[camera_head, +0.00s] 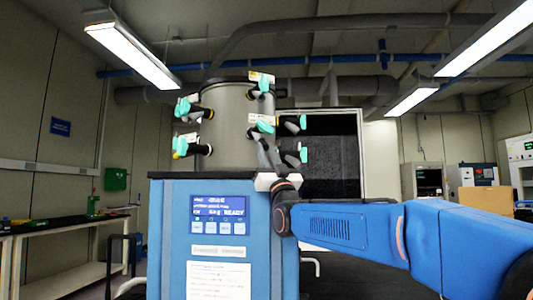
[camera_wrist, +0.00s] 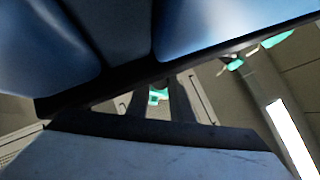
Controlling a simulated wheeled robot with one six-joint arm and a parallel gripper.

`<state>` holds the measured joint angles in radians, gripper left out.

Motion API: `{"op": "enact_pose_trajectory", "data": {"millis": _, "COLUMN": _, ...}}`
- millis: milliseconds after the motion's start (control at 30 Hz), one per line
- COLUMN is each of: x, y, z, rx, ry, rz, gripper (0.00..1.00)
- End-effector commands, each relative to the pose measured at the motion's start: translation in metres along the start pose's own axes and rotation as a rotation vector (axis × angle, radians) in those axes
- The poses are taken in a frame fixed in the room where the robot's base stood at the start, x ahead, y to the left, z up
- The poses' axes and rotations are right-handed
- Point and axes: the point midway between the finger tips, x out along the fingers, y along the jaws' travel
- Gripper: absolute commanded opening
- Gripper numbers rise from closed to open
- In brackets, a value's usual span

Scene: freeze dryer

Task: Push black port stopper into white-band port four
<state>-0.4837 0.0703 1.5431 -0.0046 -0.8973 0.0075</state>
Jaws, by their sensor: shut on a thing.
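The grey drum (camera_head: 230,130) of the freeze dryer carries several ports with teal valve handles and black or yellow ends. My gripper (camera_head: 266,150) is at the drum's lower front right, just below a port with a teal handle (camera_head: 263,127). In the wrist view, the two dark fingers of my gripper (camera_wrist: 160,92) are close together, with a teal part (camera_wrist: 155,98) showing between them. The gripper is shut on the black port stopper, which is too small and dark to make out. I cannot tell which port is four, or whether the stopper touches it.
The blue freeze dryer cabinet (camera_head: 210,260) stands below the drum, its display (camera_head: 218,207) reading READY. Other valves stick out at the right (camera_head: 292,122) and left (camera_head: 187,148) of the drum. A dark-panelled box (camera_head: 332,150) stands behind. A bench (camera_head: 70,228) is at the left.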

Motion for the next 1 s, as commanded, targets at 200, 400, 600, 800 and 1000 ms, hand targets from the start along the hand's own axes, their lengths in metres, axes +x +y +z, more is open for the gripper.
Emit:
{"op": "enact_pose_trajectory", "data": {"millis": 200, "x": 0.003, "y": -0.001, "z": 0.001, "rx": 0.000, "ry": 0.000, "rz": -0.001, "gripper": 0.00}}
{"op": "enact_pose_trajectory", "data": {"millis": 400, "x": 0.007, "y": -0.001, "z": 0.000, "rx": -0.001, "ry": 0.003, "rz": -0.001, "gripper": 0.00}}
{"op": "enact_pose_trajectory", "data": {"millis": 600, "x": 0.011, "y": -0.001, "z": 0.000, "rx": -0.002, "ry": 0.003, "rz": -0.002, "gripper": 0.00}}
{"op": "enact_pose_trajectory", "data": {"millis": 800, "x": 0.012, "y": -0.001, "z": 0.002, "rx": -0.003, "ry": 0.002, "rz": -0.003, "gripper": 0.00}}
{"op": "enact_pose_trajectory", "data": {"millis": 1000, "x": 0.012, "y": -0.001, "z": 0.003, "rx": -0.004, "ry": 0.000, "rz": -0.004, "gripper": 0.00}}
